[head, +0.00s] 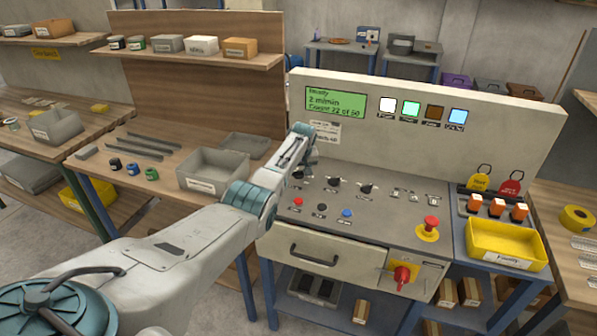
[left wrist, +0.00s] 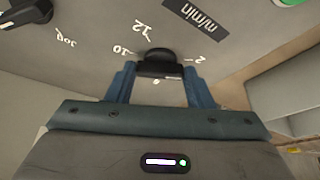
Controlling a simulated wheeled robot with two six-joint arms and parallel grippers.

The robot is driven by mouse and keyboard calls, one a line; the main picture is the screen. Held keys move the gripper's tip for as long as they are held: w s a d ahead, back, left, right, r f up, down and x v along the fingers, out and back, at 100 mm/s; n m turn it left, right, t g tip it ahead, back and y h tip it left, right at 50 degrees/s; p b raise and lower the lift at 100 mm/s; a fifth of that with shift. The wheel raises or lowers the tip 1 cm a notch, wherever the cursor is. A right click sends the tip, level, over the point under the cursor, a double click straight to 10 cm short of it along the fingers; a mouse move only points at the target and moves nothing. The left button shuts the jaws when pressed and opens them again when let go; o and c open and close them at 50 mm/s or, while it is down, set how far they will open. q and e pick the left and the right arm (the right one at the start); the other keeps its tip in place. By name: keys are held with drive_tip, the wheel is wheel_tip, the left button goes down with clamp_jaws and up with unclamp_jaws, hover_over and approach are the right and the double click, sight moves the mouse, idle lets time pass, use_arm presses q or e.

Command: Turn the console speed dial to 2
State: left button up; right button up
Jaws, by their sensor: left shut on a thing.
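The speed dial (left wrist: 158,58) is a black knob on the grey console top, ringed by white numbers; 2, 10 and 12 can be read, with a black m/min label (left wrist: 190,18) nearby. My left gripper (left wrist: 160,74) is shut on the dial, one blue finger on each side. In the head view my left gripper (head: 297,168) reaches down to the left part of the console (head: 375,225) and hides the dial. The green display (head: 336,101) reads 2 m/min. I cannot tell exactly where the dial's pointer stands. My right gripper is not in view.
Other black knobs (head: 366,188) sit to the right of my gripper. Small red, black and blue buttons are in front, with a red emergency button (head: 431,224) at right. A yellow tray (head: 505,245) stands right of the console; a grey bin (head: 212,172) is at left.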

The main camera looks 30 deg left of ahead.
use_arm(q)
drive_tip(key=shift+d+n+y+b, duration=0.1)
drive_tip(key=shift+n+y+b, duration=0.25)
drive_tip(key=shift+n, duration=0.25)
drive_tip(key=shift+o, duration=0.2)
drive_tip(key=shift+c, duration=0.2)
drive_tip(key=o, duration=1)
drive_tip(key=shift+w, duration=0.1)
drive_tip(key=shift+r, duration=0.1)
drive_tip(key=shift+r, duration=0.25)
drive_tip(key=b+v, duration=0.1)
drive_tip(key=v, duration=0.9)
